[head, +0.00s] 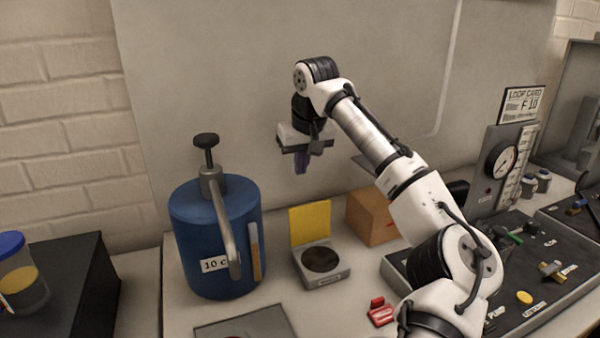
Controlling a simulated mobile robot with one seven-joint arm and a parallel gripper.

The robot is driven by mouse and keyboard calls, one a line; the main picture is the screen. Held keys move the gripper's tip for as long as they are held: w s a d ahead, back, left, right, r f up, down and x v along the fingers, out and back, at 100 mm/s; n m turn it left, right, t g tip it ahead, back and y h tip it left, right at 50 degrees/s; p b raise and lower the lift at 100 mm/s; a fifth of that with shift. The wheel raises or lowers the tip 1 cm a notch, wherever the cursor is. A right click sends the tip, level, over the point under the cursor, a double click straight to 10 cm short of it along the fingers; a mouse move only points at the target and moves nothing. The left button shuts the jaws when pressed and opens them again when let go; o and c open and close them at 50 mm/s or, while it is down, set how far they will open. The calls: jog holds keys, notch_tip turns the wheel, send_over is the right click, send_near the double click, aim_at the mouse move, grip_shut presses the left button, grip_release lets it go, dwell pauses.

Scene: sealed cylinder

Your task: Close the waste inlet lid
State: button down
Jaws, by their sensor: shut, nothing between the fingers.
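The waste inlet (335,274) is a small grey box with a dark round opening on the bench. Its yellow lid (310,222) stands upright at the back edge, so the inlet is open. My gripper (300,168) points downward, shut and empty. In the picture it is above the lid, apart from it; its exact depth relative to the lid is hard to tell.
A blue cylinder (200,240) with a pump handle stands left of the inlet. An orange-brown box (370,215) is behind it to the right. Small red pieces (380,313) lie in front right. A gauge panel (497,165) stands far right.

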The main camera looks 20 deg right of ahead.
aim_at(308, 220)
notch_tip(308, 220, down, 8)
jog(key=s+p, duration=0.1)
jog(key=p, duration=0.1)
jog(key=shift+s+r, duration=0.15)
jog(key=shift+s, duration=0.05)
jog(key=shift+s+a, duration=0.1)
dwell(0.5)
